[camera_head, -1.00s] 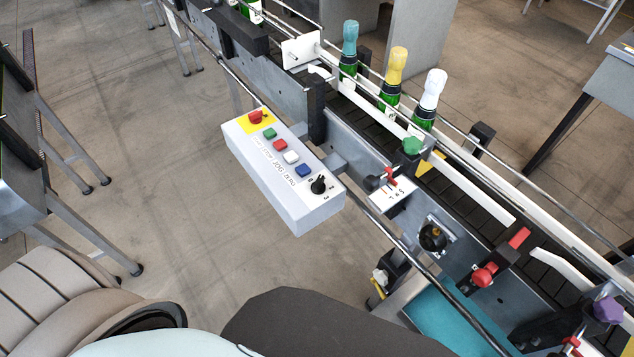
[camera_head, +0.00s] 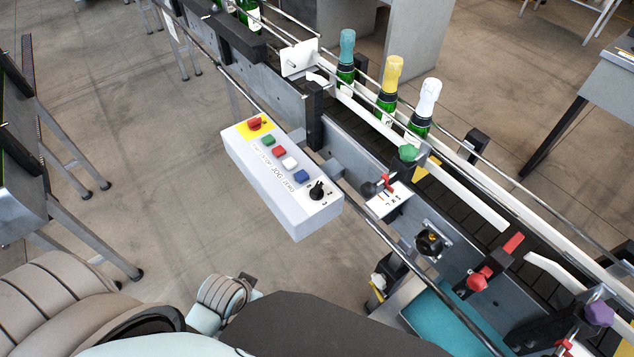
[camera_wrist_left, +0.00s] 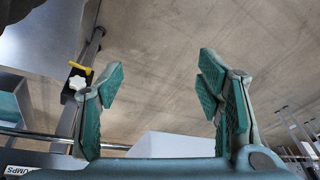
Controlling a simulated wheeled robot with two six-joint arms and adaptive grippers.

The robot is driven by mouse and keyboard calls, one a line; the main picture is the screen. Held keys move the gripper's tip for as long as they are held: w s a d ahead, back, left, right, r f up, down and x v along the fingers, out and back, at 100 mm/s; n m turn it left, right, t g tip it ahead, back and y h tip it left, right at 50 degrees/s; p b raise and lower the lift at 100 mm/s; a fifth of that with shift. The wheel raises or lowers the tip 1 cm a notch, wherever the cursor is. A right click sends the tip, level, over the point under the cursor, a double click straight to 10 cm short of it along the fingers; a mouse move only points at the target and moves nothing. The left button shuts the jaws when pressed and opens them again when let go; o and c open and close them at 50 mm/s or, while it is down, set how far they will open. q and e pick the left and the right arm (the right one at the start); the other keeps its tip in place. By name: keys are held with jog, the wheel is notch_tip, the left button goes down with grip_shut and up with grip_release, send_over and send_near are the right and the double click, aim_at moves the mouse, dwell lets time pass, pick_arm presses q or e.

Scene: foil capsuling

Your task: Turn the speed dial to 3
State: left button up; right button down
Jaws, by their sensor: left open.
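The white control box (camera_head: 281,186) hangs on the near side of the conveyor in the head view. Its black dial (camera_head: 317,190) is at the box's lower right end, with small marks around it that are too small to read. The dial's pointer points roughly toward the top of the picture. My left gripper (camera_wrist_left: 160,68) is open and empty in its wrist view, with green-padded fingers spread wide. A white block (camera_wrist_left: 170,145) shows low behind it, partly hidden; it may be the box. In the head view only part of my left arm shows, below the box. My right gripper is out of view.
On the box are a red stop button (camera_head: 255,124) on yellow and green, red, white and blue buttons. Bottles with teal, yellow and white tops stand on the conveyor (camera_head: 465,203). A rail (camera_head: 372,228) runs beside the box. Another black knob (camera_head: 430,242) sits on the conveyor side.

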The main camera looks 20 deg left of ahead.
pick_arm(q)
notch_tip(320, 180, up, 4)
jog(key=n+g, duration=0.2)
jog(key=n, duration=1)
send_near(317, 187)
jog(key=shift+h, duration=0.3)
jog(key=s+a+f, duration=0.1)
jog(key=s+f, duration=0.1)
jog(key=s+a+f, duration=0.1)
jog(key=s+f, duration=0.1)
jog(key=s+a+f, duration=0.1)
jog(key=s+f, duration=0.1)
jog(key=s, duration=0.1)
jog(key=shift+a+f, duration=0.1)
jog(key=shift+f, duration=0.05)
jog(key=w+d+r+n+g, duration=0.1)
jog(key=w+d+r+n, duration=0.1)
jog(key=w+r+n, duration=0.7)
jog(key=f+b, duration=0.1)
jog(key=f, duration=0.3)
jog(key=f+m+b, duration=0.1)
jog(key=f, duration=0.3)
jog(key=s+f+m, duration=0.1)
jog(key=f, duration=0.3)
jog(key=shift+d+b, duration=0.15)
jog(key=shift+b, duration=0.25)
jog(key=shift+r, duration=0.1)
jog(key=shift+m, duration=0.3)
jog(key=c, duration=1.2)
